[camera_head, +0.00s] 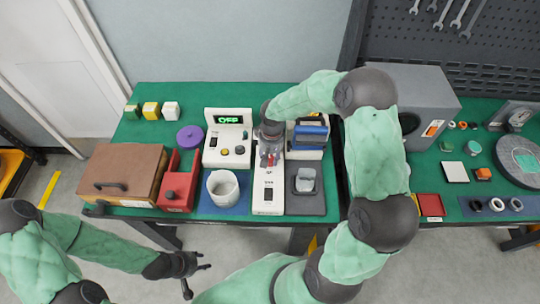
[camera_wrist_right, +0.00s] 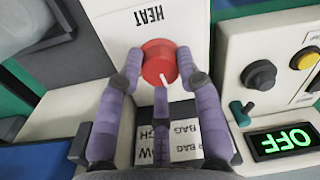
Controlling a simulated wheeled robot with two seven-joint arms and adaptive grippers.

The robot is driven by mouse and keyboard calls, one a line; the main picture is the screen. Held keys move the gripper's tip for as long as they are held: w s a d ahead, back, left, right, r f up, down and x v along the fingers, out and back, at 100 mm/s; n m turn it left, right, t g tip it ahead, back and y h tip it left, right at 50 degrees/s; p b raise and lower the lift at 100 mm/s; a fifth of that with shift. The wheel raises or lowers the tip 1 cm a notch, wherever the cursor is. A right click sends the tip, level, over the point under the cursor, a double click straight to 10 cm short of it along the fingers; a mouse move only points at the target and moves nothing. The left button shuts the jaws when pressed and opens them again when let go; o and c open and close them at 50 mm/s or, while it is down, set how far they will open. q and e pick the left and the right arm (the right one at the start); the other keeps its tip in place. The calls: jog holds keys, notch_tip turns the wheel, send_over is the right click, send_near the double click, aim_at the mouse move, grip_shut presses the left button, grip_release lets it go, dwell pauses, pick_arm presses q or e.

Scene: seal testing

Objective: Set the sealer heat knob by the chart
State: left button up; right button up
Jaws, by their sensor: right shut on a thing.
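The red heat knob (camera_wrist_right: 159,63) sits on a white panel marked HEAT, which appears upside down in the wrist view. A white pointer line on the knob points toward the lower part of the picture. My right gripper (camera_wrist_right: 160,80) has its purple fingers shut on both sides of the knob; it also shows over the sealer in the head view (camera_head: 270,157). A white chart (camera_wrist_right: 185,139) with words such as BAG lies below the knob, partly hidden by the fingers. The white sealer (camera_head: 268,200) stands mid-table. My left gripper (camera_head: 188,272) is open and empty, off the table's front edge.
A control box (camera_head: 227,139) with a green OFF display stands left of the sealer. A white cup (camera_head: 223,188), a red holder (camera_head: 178,187) and a brown box (camera_head: 122,173) are further left. A dark pad (camera_head: 306,207) with a grey block lies right of the sealer.

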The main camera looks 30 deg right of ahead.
aim_at(270, 157)
jog(key=n+p, duration=0.2)
jog(key=n, duration=0.3)
jog(key=shift+r, duration=0.1)
jog(key=n+p, duration=0.2)
jog(key=n, duration=0.3)
jog(key=shift+w+g, duration=0.1)
jog(key=shift+g, duration=0.2)
jog(key=shift+n, duration=0.3)
jog(key=o, duration=1.2)
jog(key=shift+c, duration=0.2)
notch_tip(270, 157, up, 12)
jog(key=shift+w+d, duration=0.15)
jog(key=shift+f, duration=0.2)
